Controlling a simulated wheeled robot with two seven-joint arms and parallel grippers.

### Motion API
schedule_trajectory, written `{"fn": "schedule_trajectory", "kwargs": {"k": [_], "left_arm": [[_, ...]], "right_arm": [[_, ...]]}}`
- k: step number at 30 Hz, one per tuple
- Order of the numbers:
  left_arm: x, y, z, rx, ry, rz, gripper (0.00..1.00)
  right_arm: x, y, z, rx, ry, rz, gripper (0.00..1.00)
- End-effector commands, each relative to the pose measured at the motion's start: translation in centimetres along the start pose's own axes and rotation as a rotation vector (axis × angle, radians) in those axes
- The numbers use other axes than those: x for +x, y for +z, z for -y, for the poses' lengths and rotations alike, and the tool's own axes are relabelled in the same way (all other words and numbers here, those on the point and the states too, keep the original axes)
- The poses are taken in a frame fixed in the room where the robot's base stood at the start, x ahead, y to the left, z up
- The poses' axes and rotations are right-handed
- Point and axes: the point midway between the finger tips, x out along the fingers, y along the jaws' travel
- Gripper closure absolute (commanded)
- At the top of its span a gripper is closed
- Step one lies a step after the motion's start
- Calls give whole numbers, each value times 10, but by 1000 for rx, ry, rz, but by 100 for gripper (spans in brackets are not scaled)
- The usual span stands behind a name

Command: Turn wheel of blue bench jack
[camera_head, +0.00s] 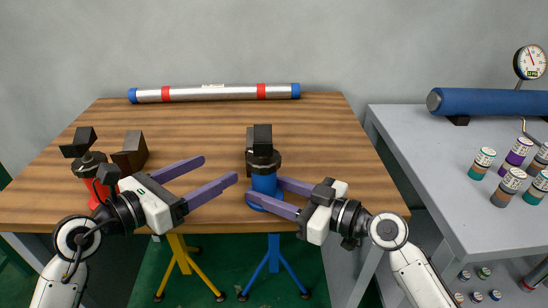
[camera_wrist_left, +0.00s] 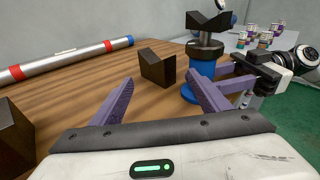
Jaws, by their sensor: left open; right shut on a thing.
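The blue bench jack (camera_head: 266,186) stands upright near the table's front edge, with a black V-shaped head and a dark round collar (camera_head: 263,161), which I take for its wheel. It also shows in the left wrist view (camera_wrist_left: 197,88). My right gripper (camera_head: 264,189) is shut on the jack's blue lower body from the right, below the collar. My left gripper (camera_head: 218,168) is open and empty, left of the jack and apart from it. Its purple fingers also show in the left wrist view (camera_wrist_left: 158,82).
A red jack (camera_head: 95,190) stands at the left, partly behind my left arm, with a dark block (camera_head: 130,153) beside it. A silver pipe (camera_head: 213,92) lies at the table's back. A grey bench (camera_head: 400,125) at the right holds a blue pipe (camera_head: 490,102) and several small cans.

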Motion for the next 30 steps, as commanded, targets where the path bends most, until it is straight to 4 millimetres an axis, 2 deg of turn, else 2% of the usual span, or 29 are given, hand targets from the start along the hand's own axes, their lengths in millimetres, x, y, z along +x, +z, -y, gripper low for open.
{"fn": "schedule_trajectory", "kwargs": {"k": [1,3,6,10,15,20,23,30], "left_arm": [[0,3,-16,-8,-33,-12,30],[-3,10,-31,-21,-96,-12,30],[6,10,-2,22,-265,-6,30],[8,17,22,73,-428,34,30],[5,27,37,110,-545,90,30],[8,30,44,120,-578,112,30],[19,32,52,121,-580,115,30],[59,36,79,120,-581,114,30]], "right_arm": [[0,2,0,-1,0,5,74],[0,2,0,-1,0,5,74],[0,2,0,-1,0,5,74],[0,2,0,-1,0,5,74],[0,2,0,-1,0,5,74],[0,2,0,-1,0,5,74],[0,2,0,-1,0,5,74],[0,2,0,-1,0,5,74]]}}
